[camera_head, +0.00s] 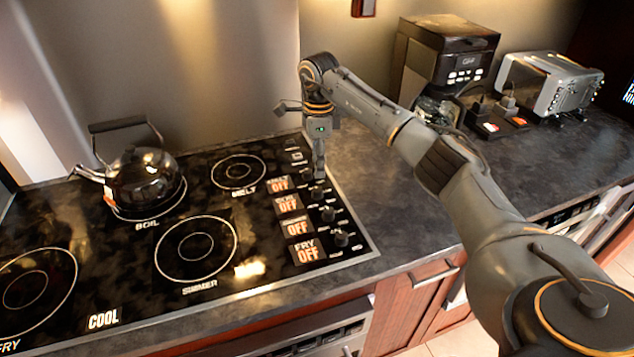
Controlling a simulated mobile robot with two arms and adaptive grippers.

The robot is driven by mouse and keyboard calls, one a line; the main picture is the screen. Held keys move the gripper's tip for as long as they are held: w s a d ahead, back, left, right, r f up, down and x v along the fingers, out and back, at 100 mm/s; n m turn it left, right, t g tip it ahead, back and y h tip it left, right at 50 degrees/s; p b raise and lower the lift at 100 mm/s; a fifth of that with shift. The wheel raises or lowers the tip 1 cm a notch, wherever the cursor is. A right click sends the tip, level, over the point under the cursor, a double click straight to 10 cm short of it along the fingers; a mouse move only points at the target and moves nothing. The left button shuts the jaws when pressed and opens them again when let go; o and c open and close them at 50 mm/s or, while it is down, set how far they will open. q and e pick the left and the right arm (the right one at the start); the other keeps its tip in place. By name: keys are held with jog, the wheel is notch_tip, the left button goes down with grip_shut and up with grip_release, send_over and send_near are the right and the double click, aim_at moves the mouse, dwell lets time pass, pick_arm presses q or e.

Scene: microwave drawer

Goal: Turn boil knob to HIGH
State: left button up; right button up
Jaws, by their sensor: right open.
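The black cooktop (130,255) has a column of dark knobs along its right side, each beside a lit label reading OFF. The second label from the back (288,203) seems to be the boil one, though its upper word is hard to read. The knob beside it (317,193) stands just below my right gripper (319,172). My right gripper points down over the rear knobs and is open. Whether its fingers touch a knob I cannot tell. My left gripper is not in view.
A black kettle (145,182) sits on the burner marked BOIL at the back left. A coffee machine (445,60) and a toaster (550,82) stand at the back right. The dark counter (385,195) right of the cooktop is clear beneath my right arm.

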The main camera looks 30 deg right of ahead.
send_over(318, 189)
notch_tip(318, 189, down, 4)
jog(key=shift+a+f+p, duration=0.1)
jog(key=shift+p, duration=0.35)
notch_tip(318, 189, down, 4)
jog(key=shift+f+p, duration=0.15)
jog(key=shift+p, duration=0.3)
jog(key=shift+f, duration=0.25)
grip_shut()
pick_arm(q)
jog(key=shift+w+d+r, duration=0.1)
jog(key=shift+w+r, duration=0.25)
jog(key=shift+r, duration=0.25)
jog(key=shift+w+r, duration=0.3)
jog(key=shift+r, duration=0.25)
